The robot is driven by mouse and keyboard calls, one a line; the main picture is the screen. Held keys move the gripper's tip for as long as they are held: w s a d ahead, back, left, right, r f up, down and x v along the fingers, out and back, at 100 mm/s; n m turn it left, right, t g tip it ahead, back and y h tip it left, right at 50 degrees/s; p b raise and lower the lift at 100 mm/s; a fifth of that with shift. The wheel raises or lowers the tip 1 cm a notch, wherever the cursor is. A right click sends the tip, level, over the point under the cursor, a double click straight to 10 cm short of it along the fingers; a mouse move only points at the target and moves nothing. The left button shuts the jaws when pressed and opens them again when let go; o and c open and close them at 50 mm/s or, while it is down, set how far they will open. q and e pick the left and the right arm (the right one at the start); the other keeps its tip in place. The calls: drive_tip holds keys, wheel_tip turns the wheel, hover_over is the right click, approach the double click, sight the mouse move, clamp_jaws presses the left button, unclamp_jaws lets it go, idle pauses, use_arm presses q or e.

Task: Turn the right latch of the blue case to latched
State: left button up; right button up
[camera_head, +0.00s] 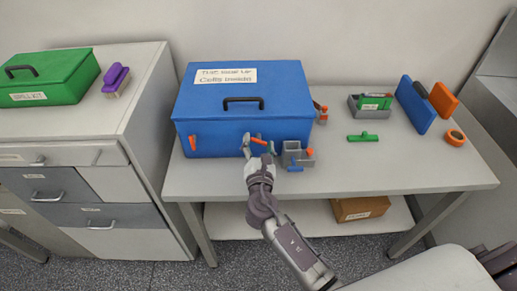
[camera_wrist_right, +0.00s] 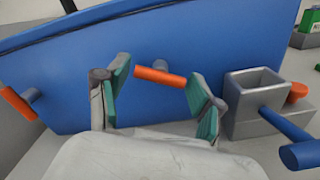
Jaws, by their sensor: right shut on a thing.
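The blue case (camera_head: 215,140) stands closed on the grey table, its front facing me. Its right latch (camera_head: 259,141) is an orange bar on the front; in the right wrist view the latch (camera_wrist_right: 160,76) lies nearly level, its right end slightly lower. The left latch (camera_head: 192,145) is also orange and stands steeper; it shows at the left of the wrist view (camera_wrist_right: 18,105). My right gripper (camera_head: 259,143) is at the case front, its green-padded fingers (camera_wrist_right: 158,85) on either side of the right latch, shut on it. My left gripper is not in view.
A grey open box (camera_wrist_right: 258,85) with an orange knob and a blue handle (camera_wrist_right: 297,140) stands close right of my gripper. Green, blue and orange items (camera_head: 416,105) lie farther right. A white cabinet (camera_head: 130,90) with a green case stands left.

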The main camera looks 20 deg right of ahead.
drive_tip(key=m+b, duration=0.1)
drive_tip(key=m, duration=0.1)
drive_tip(key=m+b, duration=0.1)
drive_tip(key=shift+f+m+b, duration=0.2)
drive_tip(key=shift+m+b, duration=0.1)
drive_tip(key=shift+m, duration=0.1)
drive_tip(key=m+b, duration=0.2)
drive_tip(key=m, duration=0.1)
drive_tip(key=shift+m, duration=0.3)
drive_tip(key=m+b, duration=0.3)
drive_tip(key=m, duration=0.1)
drive_tip(key=shift+r+m, duration=0.1)
drive_tip(key=shift+m, duration=0.2)
drive_tip(key=o, duration=1.1)
drive_tip(key=shift+o, duration=0.2)
drive_tip(key=shift+r, duration=0.15)
